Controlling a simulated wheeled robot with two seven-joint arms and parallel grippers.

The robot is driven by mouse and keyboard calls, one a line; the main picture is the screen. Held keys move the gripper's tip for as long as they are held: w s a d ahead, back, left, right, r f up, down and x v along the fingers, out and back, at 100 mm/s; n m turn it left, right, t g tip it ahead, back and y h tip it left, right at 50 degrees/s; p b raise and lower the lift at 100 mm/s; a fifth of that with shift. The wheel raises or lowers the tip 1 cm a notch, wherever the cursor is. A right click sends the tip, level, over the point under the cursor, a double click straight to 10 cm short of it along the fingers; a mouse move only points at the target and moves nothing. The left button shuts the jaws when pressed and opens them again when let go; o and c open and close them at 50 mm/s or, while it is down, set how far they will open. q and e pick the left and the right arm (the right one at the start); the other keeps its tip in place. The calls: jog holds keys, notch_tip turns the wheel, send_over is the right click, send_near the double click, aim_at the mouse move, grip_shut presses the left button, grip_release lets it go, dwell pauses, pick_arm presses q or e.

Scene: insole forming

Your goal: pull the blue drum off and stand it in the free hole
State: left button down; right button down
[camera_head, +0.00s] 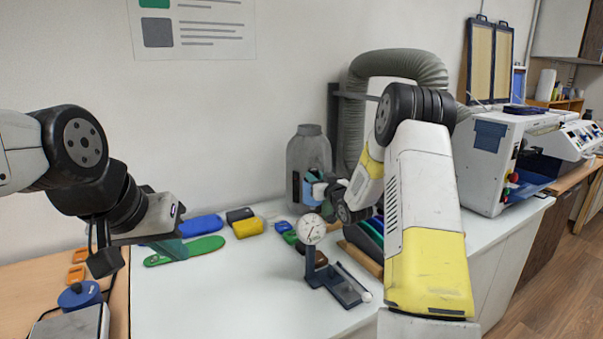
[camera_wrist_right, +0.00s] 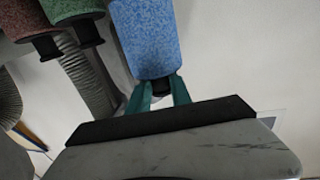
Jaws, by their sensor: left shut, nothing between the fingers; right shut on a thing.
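The blue drum (camera_wrist_right: 147,38) is speckled, with a black stub at its near end. In the right wrist view the teal fingers of my right gripper (camera_wrist_right: 162,85) are shut on that stub. A red-brown drum (camera_wrist_right: 20,18) and a green drum (camera_wrist_right: 72,10) hang beside it, apart from it. In the head view my right gripper (camera_head: 311,184) is in front of the grey jar-shaped thing; I cannot clearly make out the drum there. My left gripper (camera_head: 172,249) is shut and empty, over the green insole. I cannot make out the free hole.
The white bench holds a green insole (camera_head: 205,245), a blue block (camera_head: 202,226), a yellow block (camera_head: 248,227) and a dial gauge (camera_head: 312,230). A grey jar-shaped thing (camera_head: 308,155) stands by the wall. A blue-lidded pot (camera_head: 80,295) is at left. The bench's front middle is clear.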

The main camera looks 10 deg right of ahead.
jog(key=shift+w+a+f, duration=0.1)
jog(key=shift+w+f, duration=0.05)
jog(key=shift+w, duration=0.15)
jog(key=shift+f, duration=4.1)
dwell(0.8)
jog(key=c, duration=0.8)
grip_release()
jog(key=shift+s, duration=0.1)
jog(key=shift+c, duration=0.2)
jog(key=shift+s+d+r, duration=0.1)
jog(key=shift+s+r, duration=0.1)
jog(key=shift+r, duration=1.3)
jog(key=shift+s+d+r, duration=0.1)
jog(key=shift+s+r, duration=0.05)
jog(key=shift+r, duration=1.3)
